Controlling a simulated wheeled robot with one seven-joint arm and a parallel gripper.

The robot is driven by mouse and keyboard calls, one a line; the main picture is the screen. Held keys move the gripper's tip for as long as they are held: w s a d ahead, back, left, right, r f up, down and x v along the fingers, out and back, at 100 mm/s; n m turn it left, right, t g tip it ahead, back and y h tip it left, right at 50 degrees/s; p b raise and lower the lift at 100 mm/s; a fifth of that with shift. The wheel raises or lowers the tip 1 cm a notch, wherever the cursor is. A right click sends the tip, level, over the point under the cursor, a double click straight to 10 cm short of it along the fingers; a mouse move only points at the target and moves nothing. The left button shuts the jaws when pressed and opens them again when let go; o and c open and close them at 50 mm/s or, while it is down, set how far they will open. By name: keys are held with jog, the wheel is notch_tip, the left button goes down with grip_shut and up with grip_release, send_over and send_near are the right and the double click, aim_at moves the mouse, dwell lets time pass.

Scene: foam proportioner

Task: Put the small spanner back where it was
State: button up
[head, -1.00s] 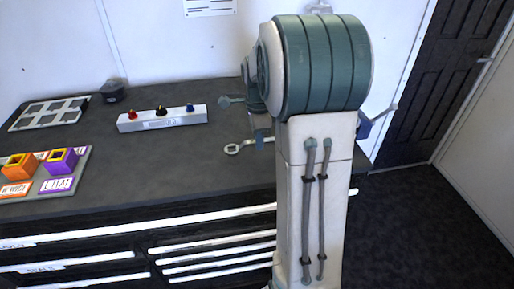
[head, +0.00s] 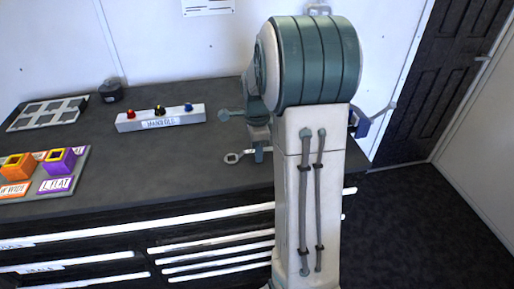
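The small spanner (head: 233,157) is silver-grey with a ring end that points left, low over or on the dark bench top (head: 190,165) near its front right. I cannot tell whether it touches the bench. My gripper (head: 259,151) is at the spanner's shank, just left of my arm's white link, and appears shut on it. The fingertips are small and partly hidden, and the spanner's right end is hidden behind my arm.
A white manifold block (head: 160,119) with red, black and blue knobs stands behind. Orange (head: 18,167) and purple (head: 60,161) holders are at the left. A grey slotted tray (head: 47,113) and dark round container (head: 110,91) are at back left. The bench middle is clear.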

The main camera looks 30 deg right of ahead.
notch_tip(320, 180, up, 11)
jog(key=s+a+f+n+t, duration=0.1)
jog(key=s+a+n, duration=0.6)
jog(key=s+n, duration=0.2)
jog(key=s+a+f+n+t, duration=0.1)
jog(key=s+a+n+t, duration=0.1)
jog(key=s+a+n, duration=0.5)
jog(key=s+n, duration=0.3)
jog(key=n, duration=0.2)
jog(key=shift+f, duration=0.35)
dwell(0.3)
